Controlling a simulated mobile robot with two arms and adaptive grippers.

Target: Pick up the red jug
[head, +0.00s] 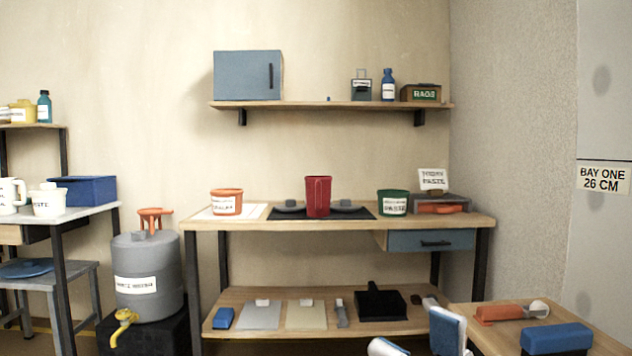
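The red jug (318,197) stands upright on a dark mat (362,213) in the middle of the wooden workbench (465,221). A grey item sits on each side of it. My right gripper (418,340) is at the bottom edge of the head view, right of centre, with its two pale, blue-edged fingers apart. Nothing shows between them. It is lower in the picture than the jug and well clear of it. My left gripper is not in view.
An orange tub (227,202) stands left of the jug and a green tub (392,203) right of it. A wall shelf (330,105) hangs above. The lower shelf (270,293) holds several tools. A side table (490,343) with a blue block (556,338) is at lower right.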

